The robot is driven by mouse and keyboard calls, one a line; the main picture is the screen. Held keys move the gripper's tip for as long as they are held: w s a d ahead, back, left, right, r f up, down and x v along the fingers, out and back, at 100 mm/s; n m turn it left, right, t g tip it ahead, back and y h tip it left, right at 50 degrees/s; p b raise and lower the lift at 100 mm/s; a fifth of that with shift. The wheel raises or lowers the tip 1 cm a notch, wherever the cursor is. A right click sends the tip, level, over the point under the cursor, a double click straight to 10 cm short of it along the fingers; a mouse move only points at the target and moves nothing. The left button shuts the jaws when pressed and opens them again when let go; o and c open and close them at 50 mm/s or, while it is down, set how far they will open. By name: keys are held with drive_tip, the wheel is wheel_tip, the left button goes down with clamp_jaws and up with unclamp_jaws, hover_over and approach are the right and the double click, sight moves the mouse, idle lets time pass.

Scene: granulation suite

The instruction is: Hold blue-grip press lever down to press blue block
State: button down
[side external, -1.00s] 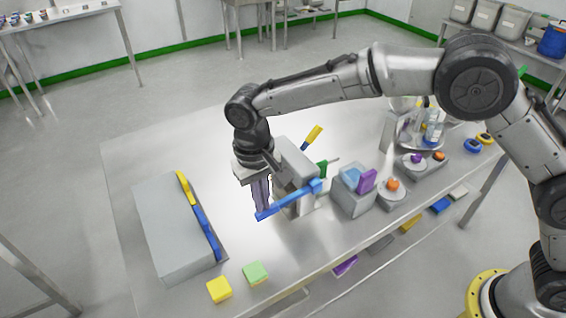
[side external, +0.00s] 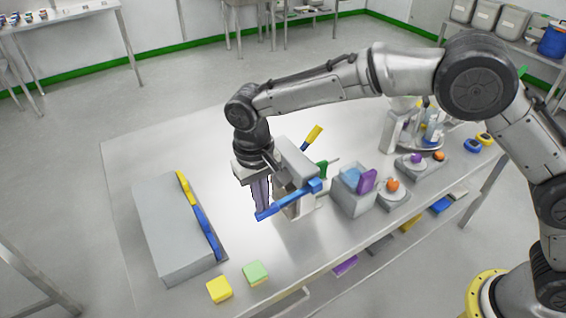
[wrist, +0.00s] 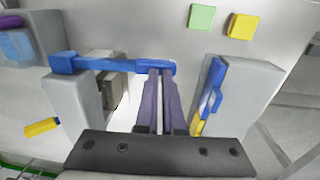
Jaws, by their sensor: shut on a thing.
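The press is a grey block (side external: 296,160) on the steel table, with a blue-grip lever (side external: 290,201) reaching out from its front. In the side view the lever slopes down to the left. The lever (wrist: 110,65) runs across the upper middle of the wrist view. My gripper (side external: 262,212) points straight down, its fingers close together and shut on the free end of the lever. The fingertips (wrist: 161,70) also meet that end in the wrist view. I cannot make out a blue block under the press; the press and my gripper hide that spot.
A grey box with yellow and blue handles (side external: 165,235) stands left. A yellow block (side external: 219,290) and a green block (side external: 256,273) lie near the front edge. A grey box with light-blue and purple pieces (side external: 353,197) stands right of the press. A yellow handle (side external: 312,137) sticks up behind.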

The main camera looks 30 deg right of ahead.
drive_tip(key=shift+s+d+f, duration=0.15)
drive_tip(key=shift+d+f, duration=0.05)
drive_tip(key=shift+f, duration=0.6)
wheel_tip(320, 180, up, 16)
drive_tip(key=a, duration=0.1)
drive_tip(key=shift+a+f, duration=0.25)
drive_tip(key=shift+a, duration=0.15)
